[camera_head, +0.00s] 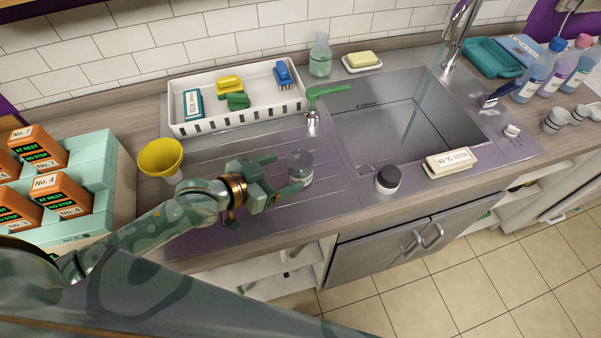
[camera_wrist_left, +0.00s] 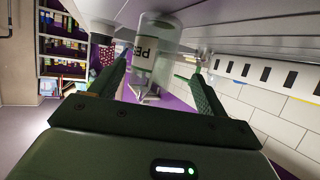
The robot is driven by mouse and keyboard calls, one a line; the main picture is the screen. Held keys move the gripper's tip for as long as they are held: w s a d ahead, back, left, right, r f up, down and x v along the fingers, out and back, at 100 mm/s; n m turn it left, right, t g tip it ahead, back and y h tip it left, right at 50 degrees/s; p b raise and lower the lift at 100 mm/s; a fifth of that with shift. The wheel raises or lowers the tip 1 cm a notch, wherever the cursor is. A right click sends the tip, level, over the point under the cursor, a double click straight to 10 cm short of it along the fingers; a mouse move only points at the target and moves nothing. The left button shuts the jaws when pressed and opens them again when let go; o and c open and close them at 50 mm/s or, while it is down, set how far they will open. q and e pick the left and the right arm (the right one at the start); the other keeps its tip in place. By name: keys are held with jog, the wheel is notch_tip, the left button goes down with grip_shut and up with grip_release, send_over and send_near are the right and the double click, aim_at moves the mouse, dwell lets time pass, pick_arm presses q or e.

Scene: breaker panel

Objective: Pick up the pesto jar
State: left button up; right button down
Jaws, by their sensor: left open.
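The pesto jar (camera_head: 300,165) is a clear, glassy jar standing upright on the steel drainboard, left of the sink. In the left wrist view the jar (camera_wrist_left: 160,35) shows a pale label with the letters "PE"; the rest of the label is hidden. My left gripper (camera_head: 281,175) is open, with its fingers pointing at the jar from the left. In the left wrist view the fingers (camera_wrist_left: 160,68) lie on either side of the jar's image, with a gap visible on the right. I cannot tell whether either finger touches it. My right gripper is out of view.
A dark-lidded jar (camera_head: 387,180) stands at the sink's front edge. Orange boxes (camera_head: 60,192) sit far left.

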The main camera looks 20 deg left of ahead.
aim_at(290, 173)
pick_arm(q)
jog(key=x, duration=0.2)
jog(key=b+x, duration=0.1)
jog(key=x, duration=0.2)
jog(key=shift+d, duration=0.55)
jog(key=shift+s, duration=0.1)
jog(key=c, duration=1.2)
